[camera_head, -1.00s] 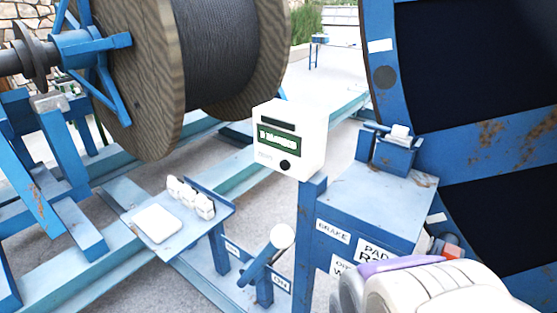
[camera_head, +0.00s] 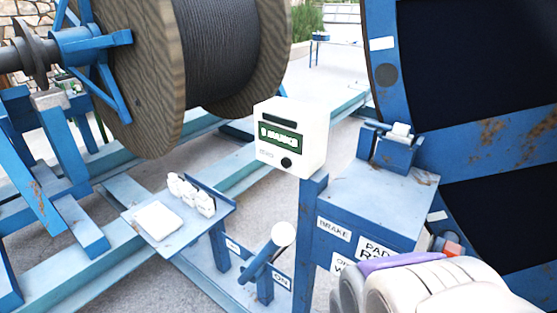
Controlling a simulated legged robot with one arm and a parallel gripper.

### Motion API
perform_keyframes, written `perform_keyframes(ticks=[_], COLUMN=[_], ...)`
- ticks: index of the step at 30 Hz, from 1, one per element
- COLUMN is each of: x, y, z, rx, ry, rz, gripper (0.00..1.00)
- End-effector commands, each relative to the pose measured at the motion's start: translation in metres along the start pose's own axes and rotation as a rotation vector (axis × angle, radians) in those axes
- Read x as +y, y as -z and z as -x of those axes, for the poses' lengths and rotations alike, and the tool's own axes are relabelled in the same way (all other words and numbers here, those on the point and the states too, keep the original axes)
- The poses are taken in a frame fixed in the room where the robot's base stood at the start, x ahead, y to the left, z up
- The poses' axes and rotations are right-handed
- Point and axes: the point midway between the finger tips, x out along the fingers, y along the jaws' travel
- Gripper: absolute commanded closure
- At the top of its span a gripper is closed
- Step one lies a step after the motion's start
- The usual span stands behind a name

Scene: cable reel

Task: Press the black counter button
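The black counter button (camera_head: 286,162) is a small round knob at the lower right of the front face of a white counter box (camera_head: 313,150). The box has a green display (camera_head: 280,138) and stands on a blue post. A white and grey part of my arm, with a purple band, shows at the lower right, to the right of and below the box and apart from it. My gripper's fingers do not show. Nothing covers the button.
A blue lever with a white ball knob (camera_head: 283,234) stands below the counter. A blue cabinet (camera_head: 370,200) with labels is right of the post. A small blue table (camera_head: 190,240) holds white items. A wooden cable reel (camera_head: 150,80) stands behind left, and a large blue wheel (camera_head: 450,160) right.

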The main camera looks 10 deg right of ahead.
Motion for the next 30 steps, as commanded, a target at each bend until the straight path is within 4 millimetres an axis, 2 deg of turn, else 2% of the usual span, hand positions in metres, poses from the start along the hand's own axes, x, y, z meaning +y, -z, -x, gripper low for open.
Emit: perform_keyframes(ticks=[1,8,30], x=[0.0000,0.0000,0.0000], y=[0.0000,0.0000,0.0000], z=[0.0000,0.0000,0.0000], rx=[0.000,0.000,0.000], ry=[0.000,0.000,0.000], rz=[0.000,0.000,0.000], gripper=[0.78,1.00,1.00])
